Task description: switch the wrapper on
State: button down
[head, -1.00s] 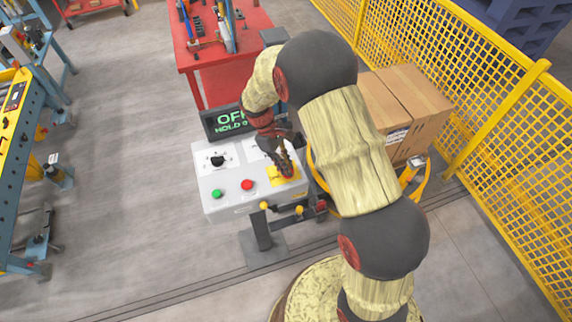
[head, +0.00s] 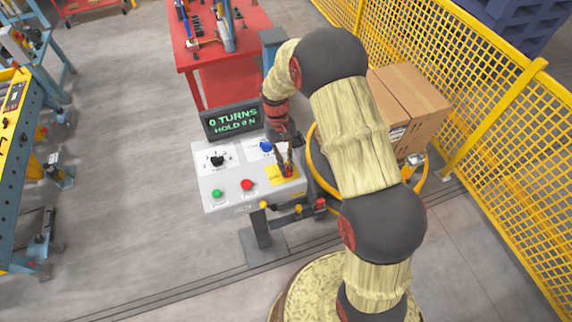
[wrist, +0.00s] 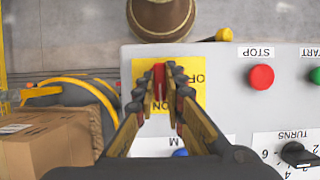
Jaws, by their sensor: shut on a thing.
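The grey control panel (head: 220,187) stands in front of me, with a screen (head: 232,121) reading "0 TURNS, HOLD 0 N". At its right is a yellow plate (head: 273,175), which in the wrist view (wrist: 196,97) bears OFF and ON lettering, partly hidden by my fingers. My gripper (head: 286,170) is down at this plate. In the wrist view its fingers (wrist: 160,85) are closed about the red switch handle (wrist: 159,74), which stands out from the plate between them. The fingers hide much of the handle.
The panel also has a red STOP button (wrist: 261,77), a green START button (head: 216,193), a black TURNS knob (head: 217,160) and a blue knob (head: 266,146). Cardboard boxes (head: 410,100) and a yellow mesh fence (head: 480,90) stand to the right.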

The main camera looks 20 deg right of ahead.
dwell(0.5)
jog(key=c, duration=1.8)
grip_release()
jog(key=shift+c, duration=0.2)
jog(key=v, duration=1.2)
